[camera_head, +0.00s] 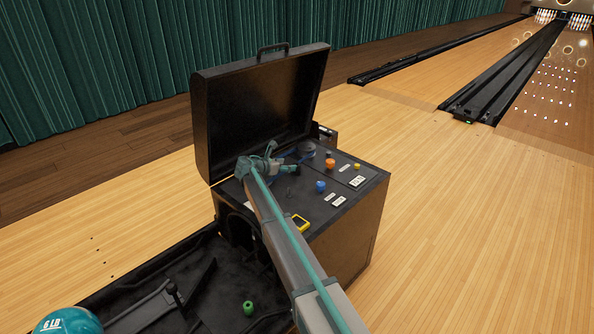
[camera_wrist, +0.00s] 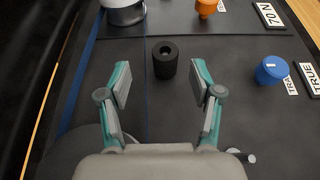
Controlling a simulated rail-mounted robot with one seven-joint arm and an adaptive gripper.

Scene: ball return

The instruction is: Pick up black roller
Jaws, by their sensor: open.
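The black roller (camera_wrist: 165,59) is a short dark cylinder with a hole in its top. It stands upright on the dark top of the ball-return cabinet (camera_head: 369,177). In the wrist view my gripper (camera_wrist: 160,83) is open and empty, with one grey pad on each side. The roller is just beyond the fingertips, roughly in line with the gap between them. In the head view my gripper (camera_head: 272,160) is low over the cabinet top, and I cannot clearly make out the roller there.
A blue knob (camera_wrist: 271,70) stands right of the roller, an orange knob (camera_wrist: 207,7) beyond it, and a metal cylinder (camera_wrist: 124,11) at upper left. White labels (camera_head: 357,181) lie at right. The open lid (camera_head: 262,105) rises behind.

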